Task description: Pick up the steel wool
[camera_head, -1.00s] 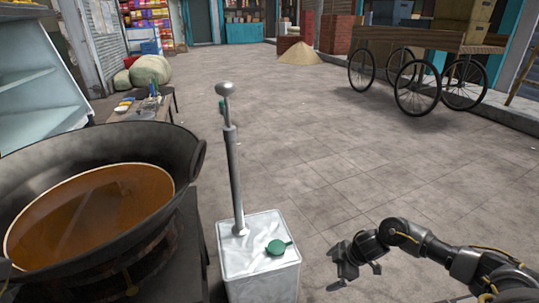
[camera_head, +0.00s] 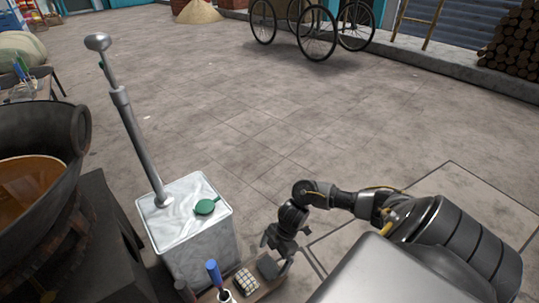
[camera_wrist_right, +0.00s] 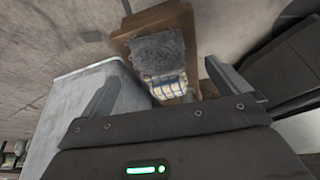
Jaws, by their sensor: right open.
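The steel wool is a dark grey, fuzzy pad (camera_wrist_right: 160,52) on a small brown wooden surface (camera_wrist_right: 124,46) in the right wrist view. In the head view the steel wool (camera_head: 268,268) lies at the lower middle, beside a checked cloth-like item (camera_head: 246,281). My right gripper (camera_head: 279,243) is open and empty, just above and beside the pad. In the right wrist view its two fingers (camera_wrist_right: 165,88) stand apart, with the pad ahead between them. My left gripper is out of view.
A white metal canister (camera_head: 188,240) with a tall pump stands left of my right gripper. A blue-handled item (camera_head: 214,273) stands near the checked item. A large dark pan (camera_head: 40,150) of brown liquid is at the left.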

